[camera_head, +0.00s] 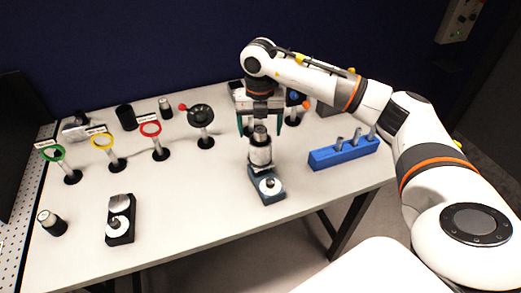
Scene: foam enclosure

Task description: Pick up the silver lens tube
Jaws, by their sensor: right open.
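A silver lens tube (260,152) stands upright at the back of a small dark stage (266,198) near the table's middle. My right gripper (260,130) comes from above with its two greenish fingers pointing down. It is open, with one finger to each side of the tube's top. I cannot tell whether either finger touches it. A short silver and black cylinder (52,222) stands at the table's left front, and a similar one (166,108) stands at the back. My left gripper is not in view.
A blue block (343,153) with metal posts stands to the right. Green (52,152), yellow (102,141) and red (150,129) ring holders stand at the left, beside a dark round mount (201,115). Another dark stage (120,220) lies at the front left. The centre-left tabletop is clear.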

